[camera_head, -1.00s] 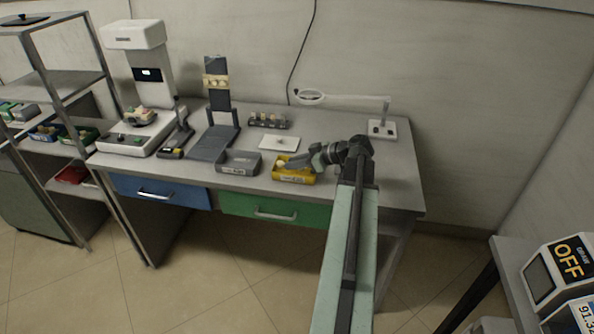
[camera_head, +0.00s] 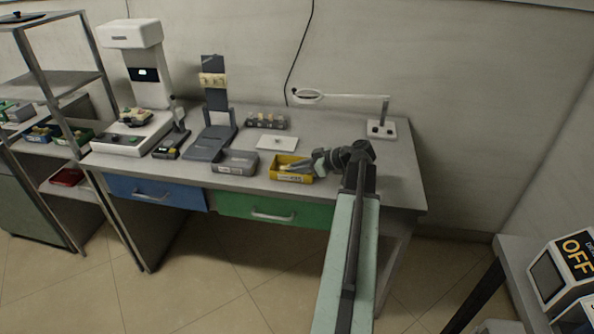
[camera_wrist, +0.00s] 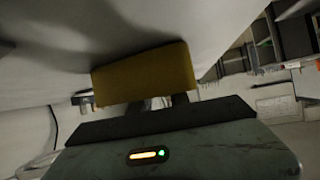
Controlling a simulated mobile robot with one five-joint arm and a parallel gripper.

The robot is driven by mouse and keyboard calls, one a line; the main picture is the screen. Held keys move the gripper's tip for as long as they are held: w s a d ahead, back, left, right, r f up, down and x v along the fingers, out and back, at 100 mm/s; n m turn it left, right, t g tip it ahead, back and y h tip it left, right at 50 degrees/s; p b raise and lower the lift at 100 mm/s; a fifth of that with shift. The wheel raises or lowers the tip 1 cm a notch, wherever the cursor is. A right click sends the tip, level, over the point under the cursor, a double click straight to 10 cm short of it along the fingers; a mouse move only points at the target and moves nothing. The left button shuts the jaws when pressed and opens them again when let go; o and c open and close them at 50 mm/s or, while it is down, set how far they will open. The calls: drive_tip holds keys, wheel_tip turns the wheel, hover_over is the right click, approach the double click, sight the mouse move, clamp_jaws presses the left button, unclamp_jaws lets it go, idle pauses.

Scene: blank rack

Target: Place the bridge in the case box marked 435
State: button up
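A yellow case box (camera_head: 292,178) stands near the front edge of the bench; its label is too small to read. My gripper (camera_head: 303,165) reaches in from the right, low over this box, its tips at or inside the opening. In the wrist view the yellow box's wall (camera_wrist: 145,75) covers most of the fingers (camera_wrist: 158,103). They seem spaced apart, but I cannot see whether they hold anything. I cannot make out the bridge; any small pale piece in the box is too small to identify.
A grey labelled box (camera_head: 236,163) stands left of the yellow one. A white pad (camera_head: 277,143), a vial rack (camera_head: 267,122) and a dark stand (camera_head: 212,125) are behind. A white lamp (camera_head: 345,96) stands back right. A shelf (camera_head: 62,84) is at left.

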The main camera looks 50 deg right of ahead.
drive_tip(key=shift+r, duration=0.15)
drive_tip(key=shift+s+d+r+p, duration=0.2)
drive_tip(key=shift+r+p, duration=0.1)
drive_tip(key=shift+p, duration=0.15)
drive_tip(key=p+v, duration=0.5)
drive_tip(key=v, duration=0.5)
drive_tip(key=shift+s+r, duration=0.2)
drive_tip(key=shift+s, duration=0.1)
drive_tip(key=shift+s+d, duration=0.15)
drive_tip(key=shift+s, duration=0.25)
